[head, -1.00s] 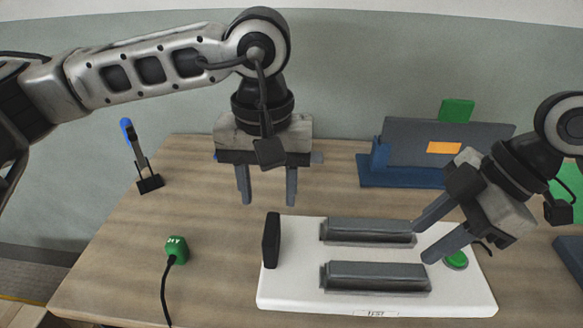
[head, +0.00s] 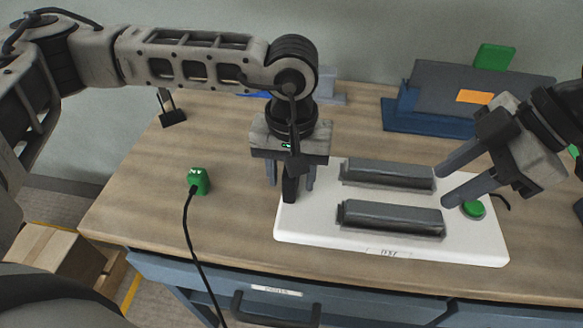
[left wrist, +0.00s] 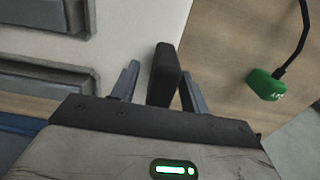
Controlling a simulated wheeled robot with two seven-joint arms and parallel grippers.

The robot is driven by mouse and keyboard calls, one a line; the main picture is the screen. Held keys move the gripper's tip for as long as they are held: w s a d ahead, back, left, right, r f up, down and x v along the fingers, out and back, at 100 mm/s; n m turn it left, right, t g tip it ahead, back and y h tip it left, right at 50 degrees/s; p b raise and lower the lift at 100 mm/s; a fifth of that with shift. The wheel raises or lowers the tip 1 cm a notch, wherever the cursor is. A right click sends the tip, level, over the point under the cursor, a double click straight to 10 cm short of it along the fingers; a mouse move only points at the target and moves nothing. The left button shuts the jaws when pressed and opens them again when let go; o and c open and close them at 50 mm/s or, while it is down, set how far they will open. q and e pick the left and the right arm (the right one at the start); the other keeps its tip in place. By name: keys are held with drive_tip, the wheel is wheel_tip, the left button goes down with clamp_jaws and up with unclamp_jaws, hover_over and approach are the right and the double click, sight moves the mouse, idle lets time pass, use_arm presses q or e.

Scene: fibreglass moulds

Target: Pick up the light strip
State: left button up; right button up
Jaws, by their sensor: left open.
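A dark upright strip (head: 289,190), which seems to be the light strip, stands at the left end of a white board (head: 330,246). It also shows in the left wrist view (left wrist: 166,75). My left gripper (head: 291,180) points down over it. Its two fingers are apart, one on each side of the strip, with small gaps showing in the left wrist view (left wrist: 158,92). The strip's upper part is partly hidden by the gripper in the head view. My right gripper (head: 455,180) is open and empty over the board's right part.
A green plug-like piece (head: 198,181) with a black cable is left of the board. A small black stand (head: 172,115) and a blue holder (head: 405,118) are further back.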

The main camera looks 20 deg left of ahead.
use_arm(q)
clamp_jaws()
use_arm(e)
drive_tip(key=o, duration=0.4)
drive_tip(key=shift+c, duration=0.2)
drive_tip(key=w+a+r+n+t+y, duration=0.1)
drive_tip(key=w+a+r+t+y, duration=0.15)
drive_tip(key=w+r+t, duration=0.5)
drive_tip(key=w+a+r+t+y, duration=0.2)
drive_tip(key=w+r+t+y, duration=0.1)
drive_tip(key=w+r+t, duration=0.45)
drive_tip(key=s+a+r+n+g+y, duration=0.2)
drive_tip(key=s+r+n+y, duration=0.1)
drive_tip(key=r+n+y, duration=0.3)
drive_tip(key=s+a+r+n+g+y, duration=0.25)
drive_tip(key=s+r+n+y, duration=0.2)
drive_tip(key=r+n, duration=0.3)
drive_tip(key=s+a+f+n+g+h, duration=0.2)
drive_tip(key=s+f+n+g, duration=0.3)
drive_tip(key=s+n+g, duration=0.7)
drive_tip(key=n+t+h, duration=0.2)
drive_tip(key=n+h, duration=0.8)
drive_tip(key=h, duration=0.5)
approach(396, 211)
drive_tip(key=x, duration=0.3)
drive_tip(key=shift+a+r+m, duration=0.1)
drive_tip(key=shift+a+m, duration=0.05)
drive_tip(key=shift+m, duration=0.1)
drive_tip(key=shift+x, duration=2.9)
